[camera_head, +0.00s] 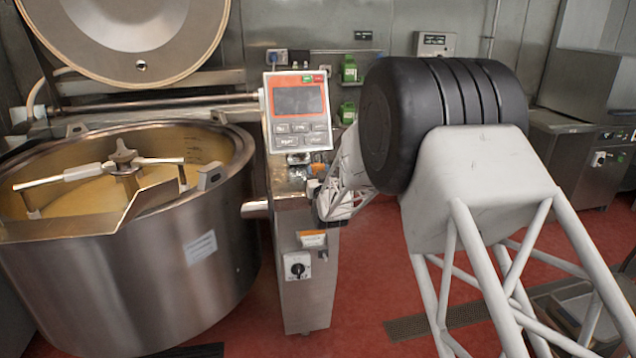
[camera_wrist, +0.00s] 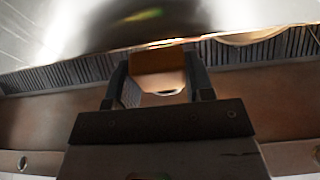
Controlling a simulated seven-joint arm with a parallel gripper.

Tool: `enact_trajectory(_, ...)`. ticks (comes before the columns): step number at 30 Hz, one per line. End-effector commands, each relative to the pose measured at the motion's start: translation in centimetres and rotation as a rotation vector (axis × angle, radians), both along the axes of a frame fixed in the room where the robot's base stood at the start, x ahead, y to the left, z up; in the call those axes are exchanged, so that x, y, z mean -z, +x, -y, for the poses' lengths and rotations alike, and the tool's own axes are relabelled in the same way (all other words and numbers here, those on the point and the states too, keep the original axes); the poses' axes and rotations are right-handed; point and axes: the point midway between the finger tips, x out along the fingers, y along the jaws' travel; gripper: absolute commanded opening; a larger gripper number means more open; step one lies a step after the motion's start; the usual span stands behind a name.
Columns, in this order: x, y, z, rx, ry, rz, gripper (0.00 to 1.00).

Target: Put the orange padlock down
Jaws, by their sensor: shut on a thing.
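In the wrist view the orange padlock (camera_wrist: 158,62) is between the two dark fingers of my gripper (camera_wrist: 156,72), which is shut on it. Its body looks orange-brown with a paler near end, and its far side is cut off by a shiny steel surface. In the head view my gripper (camera_head: 322,195) is at the kettle's control column (camera_head: 302,275), below the control panel, partly hidden by my own arm. A small orange patch (camera_head: 318,169) shows there, too small to tell for sure as the padlock. I cannot tell whether the padlock touches the column.
The large steel kettle (camera_head: 150,270) stands at the left with its lid (camera_head: 125,40) raised and a mixing arm (camera_head: 120,170) inside. The orange-framed control panel (camera_head: 297,110) is just above my gripper. Red floor (camera_head: 365,270) is open to the right of the column.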

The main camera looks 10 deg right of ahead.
Motion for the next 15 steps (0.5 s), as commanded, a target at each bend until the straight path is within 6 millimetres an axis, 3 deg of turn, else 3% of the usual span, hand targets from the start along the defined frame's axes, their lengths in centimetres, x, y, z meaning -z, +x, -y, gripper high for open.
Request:
enact_trajectory(9, 0.0, 0.0, 0.0, 0.0, 0.0, 0.001, 0.24)
enact_trajectory(15, 1.6, 0.0, 0.0, 0.0, 0.0, 0.0, 0.24)
